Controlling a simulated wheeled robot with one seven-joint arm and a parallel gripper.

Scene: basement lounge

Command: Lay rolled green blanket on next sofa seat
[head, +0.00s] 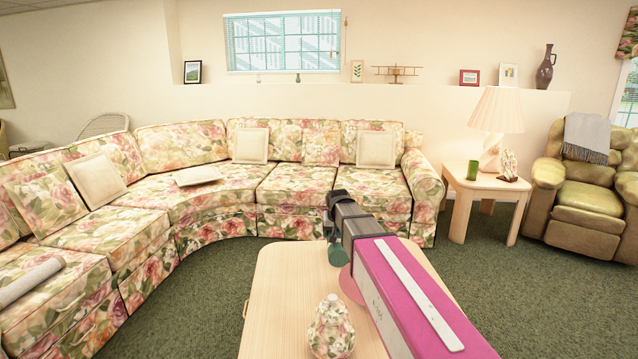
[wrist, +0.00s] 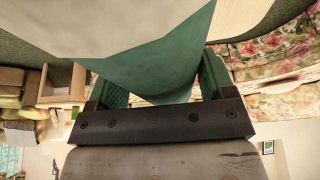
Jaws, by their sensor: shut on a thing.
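My gripper (head: 335,240) reaches out over the far end of a wooden table. In the wrist view, its two fingers (wrist: 158,82) stand on either side of a smooth teal-green piece, which I take for the green blanket (wrist: 165,82). The gripper is shut on it. A broad pale beige-grey surface lies just beyond it; I cannot tell whether it belongs to the same thing. The rolled shape is not clear. The floral sectional sofa (head: 285,178) curves behind the table, and its right-hand seats (head: 372,184) are bare except for cushions at the back.
The wooden table (head: 285,290) carries a floral vase (head: 331,328) beside my arm. A pale grey roll (head: 32,279) lies on the left sofa seat. A side table (head: 488,186) with a lamp (head: 497,112) and green cup (head: 474,170) stands right. Carpet (head: 480,265) is clear.

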